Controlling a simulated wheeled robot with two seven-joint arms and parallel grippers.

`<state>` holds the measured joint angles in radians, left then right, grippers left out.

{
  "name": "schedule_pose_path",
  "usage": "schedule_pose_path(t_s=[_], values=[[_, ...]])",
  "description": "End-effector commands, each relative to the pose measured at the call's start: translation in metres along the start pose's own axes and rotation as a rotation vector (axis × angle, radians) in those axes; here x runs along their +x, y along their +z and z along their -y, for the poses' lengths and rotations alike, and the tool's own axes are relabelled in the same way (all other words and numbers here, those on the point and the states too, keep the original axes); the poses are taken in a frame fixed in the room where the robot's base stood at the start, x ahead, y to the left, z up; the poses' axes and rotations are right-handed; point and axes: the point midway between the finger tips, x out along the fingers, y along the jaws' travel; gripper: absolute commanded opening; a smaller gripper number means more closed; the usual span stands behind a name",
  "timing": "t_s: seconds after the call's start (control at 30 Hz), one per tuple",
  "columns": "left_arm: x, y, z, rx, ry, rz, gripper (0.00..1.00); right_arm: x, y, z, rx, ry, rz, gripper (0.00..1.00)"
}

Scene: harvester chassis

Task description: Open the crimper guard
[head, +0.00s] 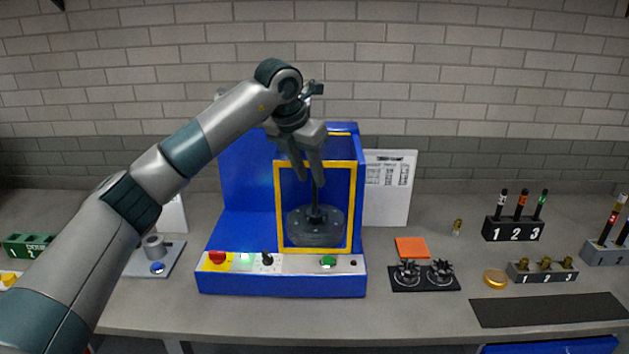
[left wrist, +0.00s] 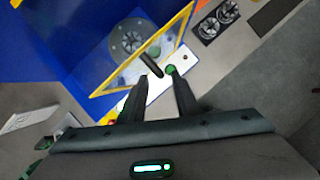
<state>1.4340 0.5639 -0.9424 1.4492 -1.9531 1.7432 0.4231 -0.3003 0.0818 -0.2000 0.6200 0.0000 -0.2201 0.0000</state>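The crimper (head: 235,225) is a blue machine at the middle of the bench. Its guard (head: 279,218) is a clear panel in a yellow frame, standing across the front; it looks closed. The round dark crimper head (head: 316,232) shows through it. My left gripper (head: 309,176) is in front of the guard's upper part, fingers pointing down. In the left wrist view its two fingers (left wrist: 161,78) are apart, with a dark bar (left wrist: 150,65) at the guard just beyond the tips. I cannot tell whether they touch it. My right gripper is not in view.
A control strip with a red button (head: 217,257) and a green button (head: 328,261) runs along the crimper's front. To the right are an orange square (head: 411,247), a black mat (head: 547,310) and a numbered marker holder (head: 512,230). A sheet stands behind.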

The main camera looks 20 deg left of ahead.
Motion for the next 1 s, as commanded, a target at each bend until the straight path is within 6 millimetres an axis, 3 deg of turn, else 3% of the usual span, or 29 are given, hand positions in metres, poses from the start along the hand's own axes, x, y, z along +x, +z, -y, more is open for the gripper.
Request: schedule_pose_path(t_s=[0.33,0.77,0.9,1.0], values=[[0.043,0.0,0.001,0.001,-0.001,-0.002,0.29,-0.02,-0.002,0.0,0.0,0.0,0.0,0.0],[0.051,0.0,0.0,0.001,0.0,0.0,0.29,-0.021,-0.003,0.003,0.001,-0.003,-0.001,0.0],[0.051,0.0,0.001,0.001,0.0,0.0,0.0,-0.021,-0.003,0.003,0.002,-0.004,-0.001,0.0],[0.051,0.0,0.001,0.002,-0.001,0.0,0.0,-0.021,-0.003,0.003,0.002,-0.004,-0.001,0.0]])
